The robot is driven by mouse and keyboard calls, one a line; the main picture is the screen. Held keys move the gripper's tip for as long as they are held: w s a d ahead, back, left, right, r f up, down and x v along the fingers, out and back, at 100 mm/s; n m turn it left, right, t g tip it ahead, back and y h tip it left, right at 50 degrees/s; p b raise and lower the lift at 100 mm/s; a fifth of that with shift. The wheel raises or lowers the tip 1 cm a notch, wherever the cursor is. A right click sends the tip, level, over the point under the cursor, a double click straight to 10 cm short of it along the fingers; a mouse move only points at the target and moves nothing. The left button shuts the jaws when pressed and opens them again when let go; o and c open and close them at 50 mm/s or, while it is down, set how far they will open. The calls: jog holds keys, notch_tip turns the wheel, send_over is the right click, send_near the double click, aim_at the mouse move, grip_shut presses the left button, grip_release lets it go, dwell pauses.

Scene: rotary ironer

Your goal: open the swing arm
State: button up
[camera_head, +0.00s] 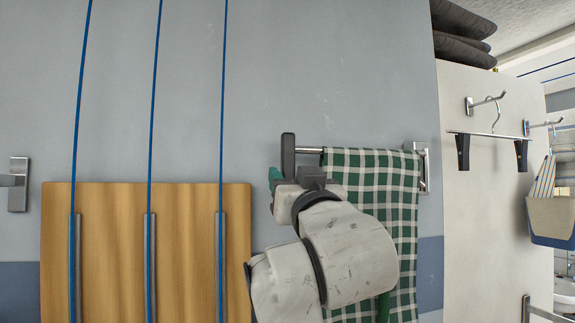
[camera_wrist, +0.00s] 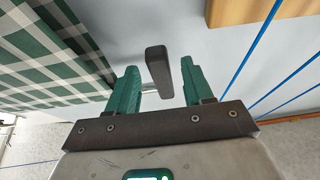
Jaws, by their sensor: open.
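The swing arm is a metal bar (camera_head: 308,150) that runs along the grey wall from a bracket (camera_head: 422,167) at the right to a dark upright end piece (camera_head: 288,156) at the left. A green and white checked cloth (camera_head: 372,170) hangs over it. My gripper is open, and I see a gap on both sides of the end piece. In the head view my wrist hides most of my gripper (camera_head: 284,180) and part of the cloth.
A wooden board (camera_head: 110,240) with blue cords in front stands at the left. A metal handle (camera_head: 18,184) is at the far left. At the right are a white panel with hooks, a clip hanger (camera_head: 490,135) and a hanging basket (camera_head: 552,218). Bare wall lies above the bar.

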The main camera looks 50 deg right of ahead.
aim_at(290, 176)
jog(key=shift+p+x, duration=0.35)
jog(key=shift+x, duration=1.2)
grip_shut()
